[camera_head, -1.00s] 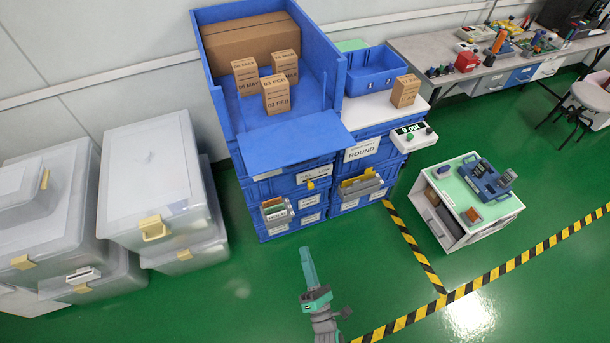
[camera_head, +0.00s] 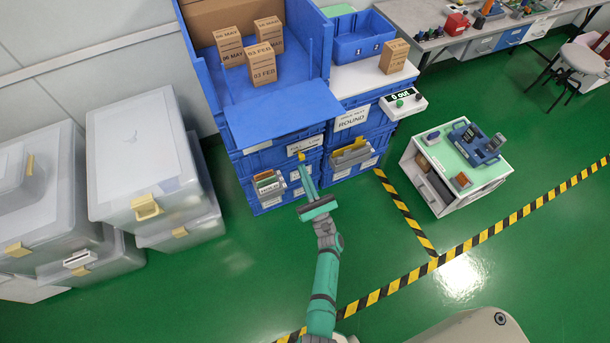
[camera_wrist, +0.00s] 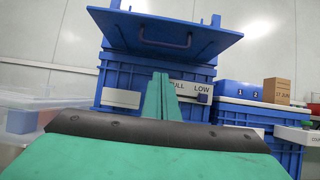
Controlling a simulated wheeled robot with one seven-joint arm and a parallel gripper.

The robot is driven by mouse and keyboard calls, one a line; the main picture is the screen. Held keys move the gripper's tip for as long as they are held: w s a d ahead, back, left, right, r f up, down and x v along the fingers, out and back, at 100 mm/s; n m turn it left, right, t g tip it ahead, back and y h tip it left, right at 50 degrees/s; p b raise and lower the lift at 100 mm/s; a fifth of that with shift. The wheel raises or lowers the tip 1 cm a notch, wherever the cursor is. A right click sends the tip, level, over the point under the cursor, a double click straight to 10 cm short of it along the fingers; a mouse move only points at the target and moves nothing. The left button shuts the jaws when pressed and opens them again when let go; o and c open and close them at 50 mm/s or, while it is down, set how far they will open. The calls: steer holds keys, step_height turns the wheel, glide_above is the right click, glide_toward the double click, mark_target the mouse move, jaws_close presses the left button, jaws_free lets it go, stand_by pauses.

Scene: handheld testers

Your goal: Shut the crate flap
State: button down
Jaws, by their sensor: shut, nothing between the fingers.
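The blue crate (camera_head: 310,50) stands open on top of a stack of blue bins. Its blue flap (camera_head: 282,118) sticks out from the crate's front, lowered and roughly level. In the wrist view the flap (camera_wrist: 205,40) shows from below, with a handle (camera_wrist: 165,38) on its face. My gripper (camera_head: 308,183) is shut and empty. It is in front of the bin stack, below the flap and apart from it. In the wrist view the shut teal fingers (camera_wrist: 159,95) point up toward the FULL/LOW label strip (camera_wrist: 185,88) under the flap.
Cartons (camera_head: 262,64) stand inside the crate behind the flap. A blue tray (camera_head: 360,38) and a small carton (camera_head: 394,56) sit to the right. Card-filled holders (camera_head: 268,185) jut from the lower bins. Clear lidded boxes (camera_head: 140,150) stand left.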

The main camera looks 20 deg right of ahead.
steer(key=w+r, duration=0.6)
steer(key=r, duration=0.1)
steer(key=shift+w+a, duration=0.15)
steer(key=shift+a+r, duration=0.1)
steer(key=shift+r, duration=0.05)
